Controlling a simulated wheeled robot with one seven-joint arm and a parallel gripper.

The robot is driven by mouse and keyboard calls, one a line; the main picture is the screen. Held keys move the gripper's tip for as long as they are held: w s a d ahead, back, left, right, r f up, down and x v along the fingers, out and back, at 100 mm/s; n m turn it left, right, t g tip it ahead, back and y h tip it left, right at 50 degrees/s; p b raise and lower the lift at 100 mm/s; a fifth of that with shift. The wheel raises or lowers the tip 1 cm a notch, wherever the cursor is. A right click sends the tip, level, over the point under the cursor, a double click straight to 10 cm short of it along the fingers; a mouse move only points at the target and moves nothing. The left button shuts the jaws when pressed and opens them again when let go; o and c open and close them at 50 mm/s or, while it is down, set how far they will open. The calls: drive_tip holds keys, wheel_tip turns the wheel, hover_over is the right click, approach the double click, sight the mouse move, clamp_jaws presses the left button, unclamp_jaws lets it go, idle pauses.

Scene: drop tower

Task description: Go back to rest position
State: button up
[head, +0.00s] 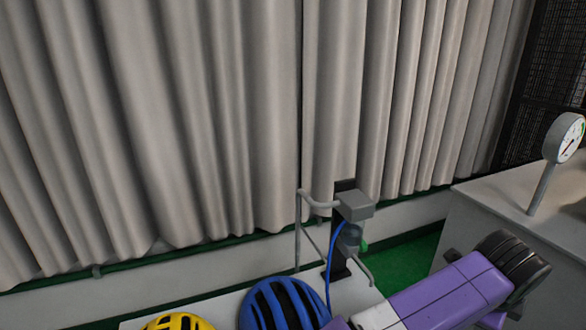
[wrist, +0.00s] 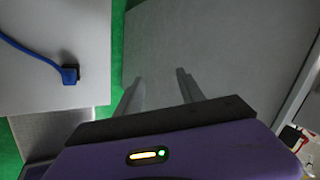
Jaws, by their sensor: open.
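My gripper (wrist: 160,78) shows in the wrist view with its two grey fingers apart and nothing between them. It is over a plain grey surface (wrist: 215,45), and its height above that surface is hard to tell. In the head view a purple link of my arm (head: 440,295) reaches in from the bottom right, and I cannot make out the fingers there.
A blue helmet (head: 282,305) and a yellow helmet (head: 178,322) sit at the bottom. A stand with a grey box (head: 355,206) and blue cable rises behind. A dial gauge (head: 564,138) stands on a white counter (head: 480,205). A blue plug (wrist: 70,75) lies left of my gripper.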

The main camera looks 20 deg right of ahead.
drive_tip(key=w+d+r+n+t+h, duration=0.15)
drive_tip(key=d+r+n+h, duration=0.3)
drive_tip(key=r, duration=0.65)
drive_tip(key=d+r+n+t+h, duration=0.25)
drive_tip(key=d+r+h, duration=0.35)
drive_tip(key=r, duration=0.4)
drive_tip(key=w+a+r+n+t, duration=0.5)
drive_tip(key=a+r+n+t, duration=0.3)
drive_tip(key=a+n+t, duration=0.4)
drive_tip(key=s+a+f+n+t+y, duration=0.2)
drive_tip(key=a+f+n+y, duration=0.5)
drive_tip(key=a, duration=0.2)
drive_tip(key=s+a+f+n+t+y, duration=0.2)
drive_tip(key=s+a+f+n+y, duration=0.1)
drive_tip(key=a+f+n+y, duration=0.5)
drive_tip(key=s+a+f+m+g, duration=0.1)
drive_tip(key=s+a+f+g, duration=0.2)
drive_tip(key=s+a+f, duration=0.3)
drive_tip(key=s+a+f+m+g+y, duration=0.1)
drive_tip(key=s+a+f+g, duration=0.3)
drive_tip(key=s+f, duration=0.6)
drive_tip(key=s+a+m, duration=0.1)
drive_tip(key=s, duration=0.6)
drive_tip(key=shift+s+a+f, duration=0.15)
drive_tip(key=shift+a+f, duration=0.15)
drive_tip(key=shift+a, duration=0.1)
